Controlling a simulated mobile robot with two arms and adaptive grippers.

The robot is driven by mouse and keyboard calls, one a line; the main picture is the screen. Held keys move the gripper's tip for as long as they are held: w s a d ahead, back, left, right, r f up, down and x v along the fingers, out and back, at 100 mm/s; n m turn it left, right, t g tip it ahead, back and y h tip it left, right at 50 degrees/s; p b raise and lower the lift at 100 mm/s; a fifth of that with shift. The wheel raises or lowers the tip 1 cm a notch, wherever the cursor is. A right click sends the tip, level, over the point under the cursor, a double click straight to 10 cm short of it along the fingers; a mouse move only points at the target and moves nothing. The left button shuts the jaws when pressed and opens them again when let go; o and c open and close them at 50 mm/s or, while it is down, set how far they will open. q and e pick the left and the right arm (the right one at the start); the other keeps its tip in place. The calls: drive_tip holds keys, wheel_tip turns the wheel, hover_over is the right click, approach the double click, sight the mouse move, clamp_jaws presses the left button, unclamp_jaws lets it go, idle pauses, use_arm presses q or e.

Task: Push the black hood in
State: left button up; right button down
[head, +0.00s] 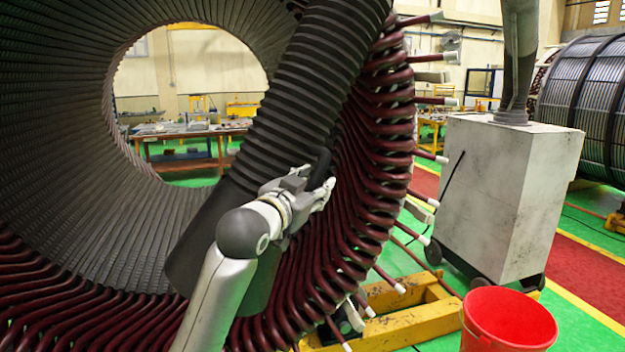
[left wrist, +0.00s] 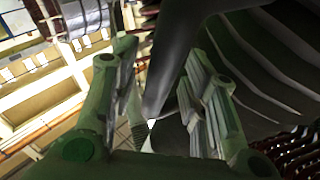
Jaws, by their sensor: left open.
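The black hood (head: 203,240) is the dark smooth end of a thick ribbed black hose (head: 305,90) that slants down from the top in the head view. It hangs in front of the stator's winding. A dark curved handle (head: 321,168) stands at its right side. My left gripper (head: 322,190) is at this handle, with its jaws open. In the left wrist view the dark bar of the handle (left wrist: 172,60) lies between the two fingers (left wrist: 158,95); whether they touch it I cannot tell. My arm hides part of the hood. My right gripper is not in view.
The stator (head: 60,150) with dark red coil ends (head: 385,150) fills the left and middle. A white wheeled cabinet (head: 510,200) stands right of it. A red bucket (head: 508,318) and a yellow stand (head: 420,322) are at lower right. Green floor lies between them.

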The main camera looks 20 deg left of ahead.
use_arm(q)
clamp_jaws()
idle(0.3)
